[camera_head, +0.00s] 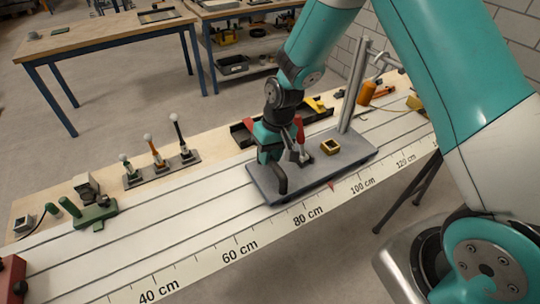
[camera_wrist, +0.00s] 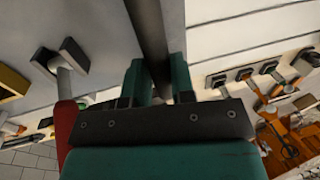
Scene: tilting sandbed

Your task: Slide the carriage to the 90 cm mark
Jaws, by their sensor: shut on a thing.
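The carriage (camera_head: 345,158) is a grey plate on the long white rail bed, with a tall grey post (camera_head: 355,85) at its far right. A small red pointer (camera_head: 331,186) on its front edge is between the 80 cm and 100 cm labels, roughly midway; the exact tick is too small to read. My gripper (camera_head: 272,158) is at the plate's left end, shut on the carriage's dark handle (camera_head: 282,184). In the wrist view the handle bar (camera_wrist: 151,40) runs between the two teal fingers. A red-handled lever (camera_head: 299,130) stands beside my gripper.
The scale (camera_head: 235,250) runs along the bed's front edge. A green clamp (camera_head: 95,212) and a rack of knobbed pegs (camera_head: 162,171) stand to the left. A dark tray lies behind the carriage.

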